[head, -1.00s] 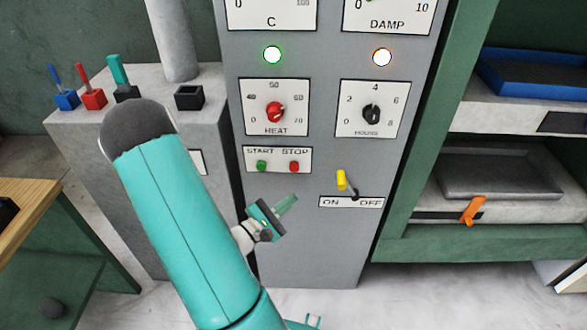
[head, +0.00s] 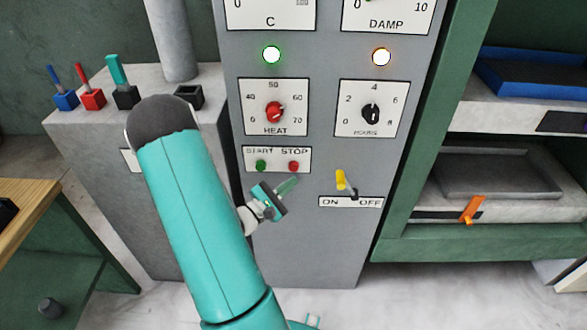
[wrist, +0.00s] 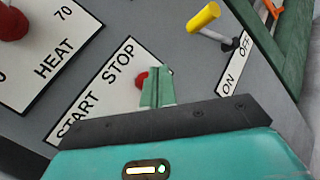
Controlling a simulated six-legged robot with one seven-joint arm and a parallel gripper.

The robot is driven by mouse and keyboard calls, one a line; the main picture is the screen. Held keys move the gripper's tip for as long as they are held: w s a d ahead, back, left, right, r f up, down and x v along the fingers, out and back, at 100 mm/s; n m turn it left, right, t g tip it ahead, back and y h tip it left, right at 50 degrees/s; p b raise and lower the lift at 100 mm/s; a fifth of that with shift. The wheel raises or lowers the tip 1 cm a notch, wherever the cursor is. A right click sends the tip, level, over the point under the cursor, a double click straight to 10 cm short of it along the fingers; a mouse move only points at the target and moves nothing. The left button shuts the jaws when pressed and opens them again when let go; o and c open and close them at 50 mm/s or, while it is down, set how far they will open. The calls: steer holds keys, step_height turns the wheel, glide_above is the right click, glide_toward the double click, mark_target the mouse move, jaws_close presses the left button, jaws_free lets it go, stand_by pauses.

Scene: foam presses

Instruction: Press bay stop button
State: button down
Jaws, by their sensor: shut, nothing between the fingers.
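The red stop button (head: 293,167) sits under the word STOP on a white plate (head: 277,151) on the grey cabinet front. The green start button (head: 260,166) is to its left. My gripper (head: 288,187) is shut and empty, just below the stop button in the head view. In the wrist view the red button (wrist: 142,79) shows beside the closed fingertips (wrist: 156,75), partly hidden by them. I cannot tell whether the fingertips touch it. The start button is hidden in the wrist view.
A yellow-tipped ON/OFF lever (head: 341,180) is right of the buttons. The red HEAT knob (head: 274,112) and black HOURS knob (head: 371,113) are above. Green shelving (head: 400,235) with trays stands at the right. A grey block with coloured-handled tools (head: 85,125) stands at the left.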

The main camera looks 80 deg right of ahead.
mark_target(298, 168)
steer(key=shift+w+d, duration=0.15)
steer(key=shift+d, duration=0.4)
steer(key=shift+w+d, duration=0.15)
steer(key=shift+d, duration=0.4)
steer(key=shift+d, duration=0.1)
stand_by(1.1)
steer(key=shift+d, duration=0.3)
steer(key=shift+w+d, duration=0.15)
steer(key=shift+d, duration=0.4)
stand_by(0.8)
steer(key=shift+s+a, duration=0.2)
steer(key=shift+a, duration=0.75)
steer(key=a, duration=0.2)
steer(key=s+a, duration=0.1)
steer(key=a, duration=0.2)
stand_by(0.3)
